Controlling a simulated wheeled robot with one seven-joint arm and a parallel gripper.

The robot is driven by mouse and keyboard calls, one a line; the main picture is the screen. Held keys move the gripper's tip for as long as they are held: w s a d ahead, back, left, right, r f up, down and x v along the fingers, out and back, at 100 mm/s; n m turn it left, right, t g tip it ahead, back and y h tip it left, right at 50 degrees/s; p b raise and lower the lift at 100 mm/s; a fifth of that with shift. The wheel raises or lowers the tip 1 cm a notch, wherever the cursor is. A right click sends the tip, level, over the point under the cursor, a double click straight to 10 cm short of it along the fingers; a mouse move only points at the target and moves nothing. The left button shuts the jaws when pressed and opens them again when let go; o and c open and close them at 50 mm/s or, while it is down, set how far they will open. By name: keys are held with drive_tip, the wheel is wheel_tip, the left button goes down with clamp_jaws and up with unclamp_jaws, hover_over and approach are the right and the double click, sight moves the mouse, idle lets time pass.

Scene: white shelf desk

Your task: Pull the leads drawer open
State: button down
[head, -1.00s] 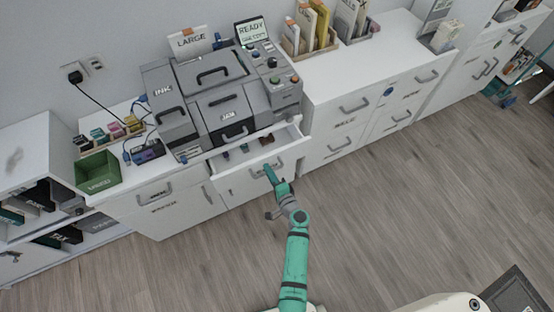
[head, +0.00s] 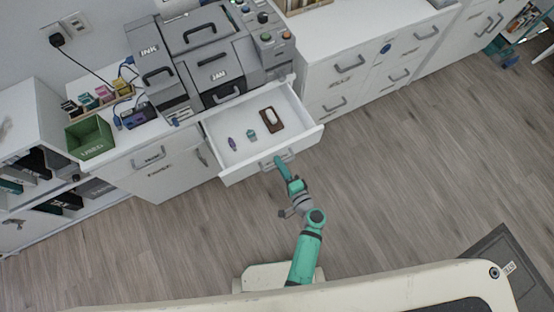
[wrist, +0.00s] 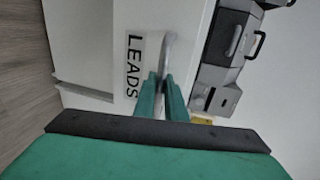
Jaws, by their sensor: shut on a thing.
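The leads drawer (head: 240,167) is pulled well out from under the grey printer, and its inside shows in the head view. It holds a small purple item (head: 232,144), a small teal item (head: 251,134) and a brown item with a white part (head: 271,119). In the wrist view the drawer front bears the label LEADS (wrist: 134,66) beside its grey bar handle (wrist: 167,50). My green gripper (head: 281,161) is at the drawer front, its two fingers (wrist: 162,98) shut on the handle.
The grey printer (head: 205,50) stands on the white desk above the drawer. A green bin (head: 90,137) is at the desk's left. Closed white drawers (head: 345,75) stand to the right. The wooden floor (head: 400,160) in front is clear.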

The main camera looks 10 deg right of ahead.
drive_tip(key=shift+w+a, duration=0.1)
drive_tip(key=c, duration=1.8)
unclamp_jaws()
drive_tip(key=shift+a, duration=0.2)
drive_tip(key=shift+s+d, duration=0.2)
drive_tip(key=shift+d, duration=0.15)
drive_tip(key=v, duration=1)
drive_tip(key=shift+s+d, duration=0.1)
drive_tip(key=shift+s, duration=0.2)
